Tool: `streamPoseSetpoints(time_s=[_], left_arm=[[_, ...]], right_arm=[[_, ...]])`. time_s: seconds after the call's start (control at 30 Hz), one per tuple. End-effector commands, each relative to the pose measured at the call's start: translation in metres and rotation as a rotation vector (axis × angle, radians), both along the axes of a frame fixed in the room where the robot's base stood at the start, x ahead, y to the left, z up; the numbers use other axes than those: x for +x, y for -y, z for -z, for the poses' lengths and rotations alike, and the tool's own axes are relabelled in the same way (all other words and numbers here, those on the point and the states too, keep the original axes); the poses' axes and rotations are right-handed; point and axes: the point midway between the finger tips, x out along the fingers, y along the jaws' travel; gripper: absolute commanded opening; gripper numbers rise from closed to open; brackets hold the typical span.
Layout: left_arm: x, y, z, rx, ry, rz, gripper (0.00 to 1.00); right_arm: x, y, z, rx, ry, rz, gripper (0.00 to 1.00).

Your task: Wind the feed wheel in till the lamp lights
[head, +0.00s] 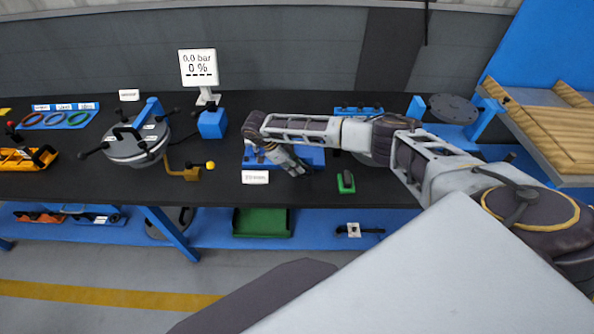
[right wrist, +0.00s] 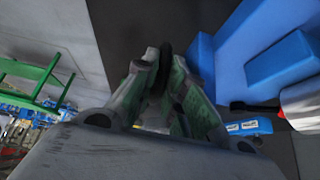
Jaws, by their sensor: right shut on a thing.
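My right gripper (head: 297,170) points down over the front of a blue fixture (head: 315,157) in the middle of the bench. In the right wrist view its two fingers (right wrist: 165,72) are closed on a dark rounded part (right wrist: 165,55), of which only a small piece shows. It may be the feed wheel's rim or grip; I cannot tell. The rest of the wheel is hidden by the gripper and arm. A blue block (right wrist: 278,68) stands beside the fingers. I cannot make out a lamp for certain, lit or unlit. My left gripper is out of view.
A white label (head: 255,177) stands before the fixture. A green block with a dark top (head: 346,183) lies to its right. A round lidded vessel (head: 135,147), a yellow-knobbed lever (head: 190,171) and a display reading 0.0 bar (head: 198,67) are left. Bare black bench (head: 225,187) lies between.

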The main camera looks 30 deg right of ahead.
Motion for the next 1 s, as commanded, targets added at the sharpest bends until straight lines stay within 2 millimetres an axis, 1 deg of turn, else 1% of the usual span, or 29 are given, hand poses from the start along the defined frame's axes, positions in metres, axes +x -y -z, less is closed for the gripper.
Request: streamPoseSetpoints(time_s=[0.03,0.3,0.6,1.0], left_arm=[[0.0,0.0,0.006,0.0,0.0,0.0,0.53],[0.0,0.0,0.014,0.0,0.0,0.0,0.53],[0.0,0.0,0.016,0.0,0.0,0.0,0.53],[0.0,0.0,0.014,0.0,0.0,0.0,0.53]], right_arm=[[0.003,-0.001,0.002,-0.022,-0.008,0.0,0.0],[0.004,-0.004,0.004,-0.132,-0.076,0.001,0.0],[0.005,-0.006,0.006,-0.226,-0.133,0.0,0.0],[0.006,-0.008,0.01,-0.33,-0.195,0.0,0.0]])
